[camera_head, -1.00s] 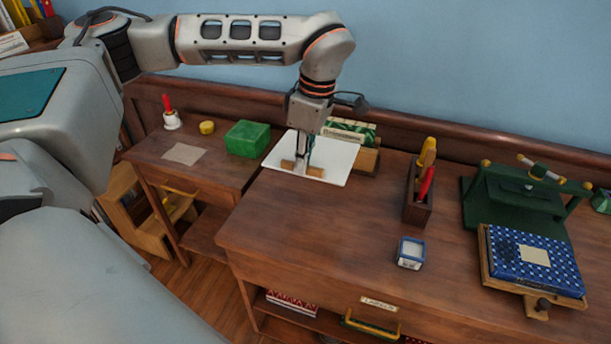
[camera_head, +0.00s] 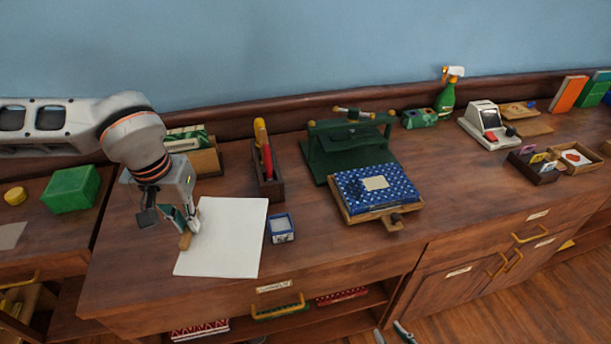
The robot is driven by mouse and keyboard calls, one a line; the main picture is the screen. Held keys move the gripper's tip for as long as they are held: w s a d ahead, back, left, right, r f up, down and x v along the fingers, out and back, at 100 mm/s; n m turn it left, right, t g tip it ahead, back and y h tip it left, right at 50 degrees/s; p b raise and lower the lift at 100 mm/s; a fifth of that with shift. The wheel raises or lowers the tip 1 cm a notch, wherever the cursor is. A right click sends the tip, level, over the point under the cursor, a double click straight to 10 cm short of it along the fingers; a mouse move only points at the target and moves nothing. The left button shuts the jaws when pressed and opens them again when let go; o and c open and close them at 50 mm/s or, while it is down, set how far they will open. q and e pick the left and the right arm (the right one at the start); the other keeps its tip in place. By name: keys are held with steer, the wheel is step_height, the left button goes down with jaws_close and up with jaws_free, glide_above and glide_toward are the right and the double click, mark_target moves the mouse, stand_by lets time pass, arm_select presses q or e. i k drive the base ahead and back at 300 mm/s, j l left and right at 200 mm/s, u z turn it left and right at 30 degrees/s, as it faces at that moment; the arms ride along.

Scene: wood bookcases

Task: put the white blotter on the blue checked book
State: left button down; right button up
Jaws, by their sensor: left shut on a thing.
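The white blotter (camera_head: 232,235) is a flat white sheet with a wooden grip at its left edge, above the front left of the wooden desk top. My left gripper (camera_head: 188,229) is shut on the blotter at that edge. Whether the sheet touches the desk is hard to tell. The blue checked book (camera_head: 396,187) has a cream label and lies on a wooden board right of the blotter, in front of a green press. Its top is clear. My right gripper (camera_head: 391,335) shows only its fingertips, apart and empty, at the bottom edge.
A small blue and white box (camera_head: 282,228) stands between the blotter and the book. A pen holder (camera_head: 268,178) with red and yellow handles is behind it. The green press (camera_head: 345,145) rises behind the book.

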mark_target(376, 183)
steer(key=l+z, duration=0.15)
steer(key=z, duration=0.9)
steer(key=i+l, duration=0.15)
steer(key=i, duration=0.15)
steer(key=i+l+z, duration=0.1)
steer(key=i+l, duration=0.1)
steer(key=i, duration=0.1)
